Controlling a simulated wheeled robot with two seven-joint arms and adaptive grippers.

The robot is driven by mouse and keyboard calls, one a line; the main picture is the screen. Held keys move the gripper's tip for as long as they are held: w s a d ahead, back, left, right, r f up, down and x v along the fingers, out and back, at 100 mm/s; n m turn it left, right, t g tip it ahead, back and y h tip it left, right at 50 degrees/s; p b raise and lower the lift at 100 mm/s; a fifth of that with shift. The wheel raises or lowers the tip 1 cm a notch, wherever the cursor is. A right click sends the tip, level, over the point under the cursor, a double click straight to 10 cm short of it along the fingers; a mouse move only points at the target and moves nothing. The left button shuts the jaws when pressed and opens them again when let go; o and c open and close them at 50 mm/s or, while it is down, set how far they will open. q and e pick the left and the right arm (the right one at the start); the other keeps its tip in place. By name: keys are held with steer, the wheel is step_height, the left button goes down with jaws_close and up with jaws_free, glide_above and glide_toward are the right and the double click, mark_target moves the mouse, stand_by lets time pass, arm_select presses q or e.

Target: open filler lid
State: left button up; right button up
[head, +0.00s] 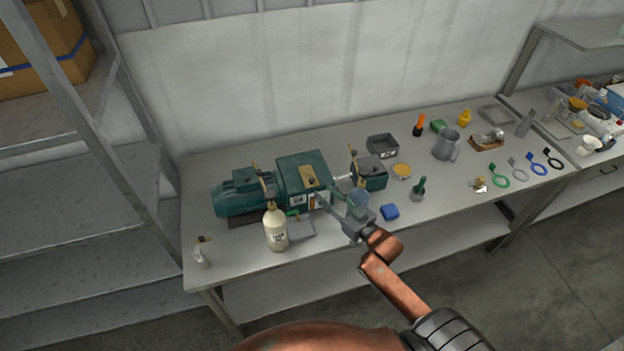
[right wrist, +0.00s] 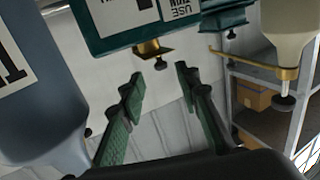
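A green gearbox housing (head: 303,172) stands on the bench between a finned green motor (head: 243,195) and a smaller green block (head: 370,175). It has a small brass fitting (head: 311,182) on top. In the right wrist view, which looks inverted, the housing (right wrist: 165,22) carries white labels and a brass fitting (right wrist: 152,47) with a dark knob below. I cannot tell whether this is the filler lid or whether it is shut. My right gripper (head: 327,202) is in front of the housing; its fingers (right wrist: 160,76) are apart and empty, short of the fitting. My left gripper is not seen.
A cream bottle (head: 276,230) stands at the front left of the housing and a blue bottle (head: 359,197) is close to the right gripper. A blue block (head: 390,212), a grey jug (head: 447,145) and several coloured rings are to the right.

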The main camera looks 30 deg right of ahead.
mark_target(313, 181)
steer(key=w, duration=0.5)
steer(key=w+a, duration=0.1)
steer(key=w, duration=0.2)
steer(key=shift+a+r+p, duration=0.1)
steer(key=shift+r+p, duration=0.2)
steer(key=shift+r, duration=0.05)
steer(key=shift+c, duration=0.2)
jaws_close()
